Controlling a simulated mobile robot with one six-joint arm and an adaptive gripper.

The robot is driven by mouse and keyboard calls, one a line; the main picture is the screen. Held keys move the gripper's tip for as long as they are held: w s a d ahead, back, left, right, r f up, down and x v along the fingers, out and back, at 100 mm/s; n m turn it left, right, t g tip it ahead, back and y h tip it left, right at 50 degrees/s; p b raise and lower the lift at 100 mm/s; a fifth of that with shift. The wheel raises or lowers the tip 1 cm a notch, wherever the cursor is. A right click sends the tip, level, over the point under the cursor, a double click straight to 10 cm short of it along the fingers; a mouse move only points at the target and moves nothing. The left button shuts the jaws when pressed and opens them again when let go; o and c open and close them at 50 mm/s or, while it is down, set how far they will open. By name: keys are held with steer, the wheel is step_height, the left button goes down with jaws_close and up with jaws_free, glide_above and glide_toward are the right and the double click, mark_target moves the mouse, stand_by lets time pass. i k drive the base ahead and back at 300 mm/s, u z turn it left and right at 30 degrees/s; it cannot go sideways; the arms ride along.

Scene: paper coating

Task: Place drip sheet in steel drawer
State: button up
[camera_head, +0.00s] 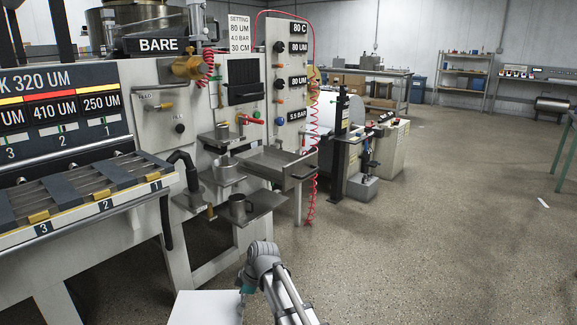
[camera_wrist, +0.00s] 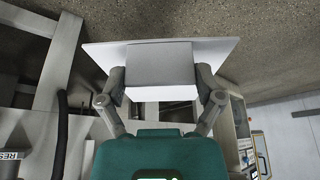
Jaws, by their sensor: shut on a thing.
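The drip sheet (camera_head: 205,309) is a flat white panel at the bottom of the head view, partly cut off by the frame edge. My gripper (camera_head: 247,284) is at its right edge. In the wrist view the sheet (camera_wrist: 108,54) spans the top, with a grey block-like part (camera_wrist: 160,62) between the fingers. My gripper (camera_wrist: 161,82) is shut on it. The steel drawer (camera_head: 284,166) is a shallow metal tray with a front handle, standing out open from the machine. It is above and right of my gripper in the head view, well apart from the sheet.
A red coiled hose (camera_head: 312,190) hangs right of the drawer. A black post stand (camera_head: 341,155) is farther right.

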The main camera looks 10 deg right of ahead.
mark_target(272, 164)
steer(key=z, duration=0.75)
steer(key=i, duration=1.05)
steer(key=u, duration=0.35)
